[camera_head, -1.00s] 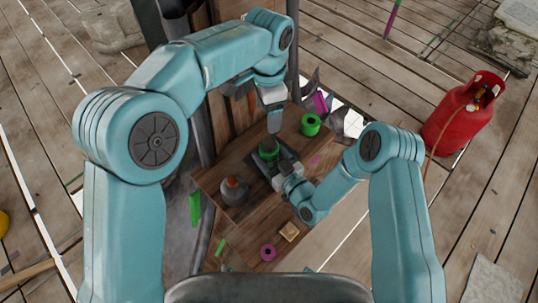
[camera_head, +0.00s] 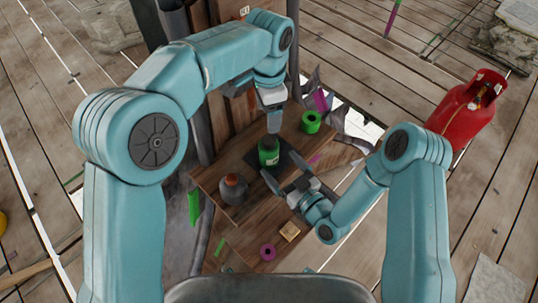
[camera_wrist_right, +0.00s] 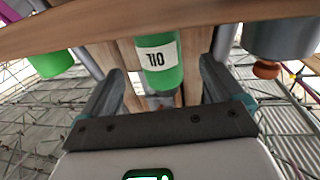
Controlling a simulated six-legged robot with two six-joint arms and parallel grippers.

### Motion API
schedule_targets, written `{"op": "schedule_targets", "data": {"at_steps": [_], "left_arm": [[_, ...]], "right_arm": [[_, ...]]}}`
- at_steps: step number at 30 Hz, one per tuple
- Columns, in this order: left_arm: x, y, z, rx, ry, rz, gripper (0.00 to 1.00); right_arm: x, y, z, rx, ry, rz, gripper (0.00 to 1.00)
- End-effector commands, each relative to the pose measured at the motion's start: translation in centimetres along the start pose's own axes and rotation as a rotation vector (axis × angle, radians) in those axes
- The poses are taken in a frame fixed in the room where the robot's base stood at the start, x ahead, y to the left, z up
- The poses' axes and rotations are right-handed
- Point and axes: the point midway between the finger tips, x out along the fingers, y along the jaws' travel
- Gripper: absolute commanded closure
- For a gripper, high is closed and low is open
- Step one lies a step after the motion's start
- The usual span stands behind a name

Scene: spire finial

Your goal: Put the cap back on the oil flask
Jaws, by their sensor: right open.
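The green oil flask (camera_head: 268,155) stands on a dark mat (camera_head: 289,165) on the wooden table. In the right wrist view the flask (camera_wrist_right: 161,62) appears upside down with its white label towards me. My right gripper (camera_head: 286,173) is open, to the lower right of the flask and apart from it; the flask shows between its fingers in the wrist view. My left gripper (camera_head: 273,128) points down at the flask's top, its fingers edge-on. I cannot make out the cap there, nor whether the left fingers are shut on it.
A grey jar (camera_head: 233,190) with an orange top stands left of the flask. A green ring-shaped piece (camera_head: 311,122) is behind right. A magenta ring (camera_head: 268,252) and a small wooden block (camera_head: 289,232) lie at the near end. A red gas cylinder (camera_head: 466,110) stands off the table.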

Motion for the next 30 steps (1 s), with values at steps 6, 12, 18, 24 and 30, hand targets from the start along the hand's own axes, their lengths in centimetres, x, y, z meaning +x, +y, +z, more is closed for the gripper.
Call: {"op": "schedule_targets", "data": {"at_steps": [6,12,18,24,30], "left_arm": [[1.9,0.0,0.0,0.0,0.0,0.0,0.3],[2.8,0.0,0.0,0.0,0.0,0.0,0.3],[3.0,0.0,0.0,0.0,0.0,0.0,0.3],[3.0,0.0,0.0,0.0,0.0,0.0,0.3],[3.0,0.0,0.0,0.0,0.0,0.0,0.3]], "right_arm": [[-5.4,0.1,0.5,0.004,-0.003,0.005,0.06],[-8.6,0.1,0.3,0.002,-0.003,0.004,0.06],[-9.8,0.0,0.0,0.0,0.0,0.001,0.06],[-9.8,0.0,0.0,-0.001,0.0,0.0,0.06],[-9.8,0.0,0.0,0.0,0.0,0.0,0.06]]}}
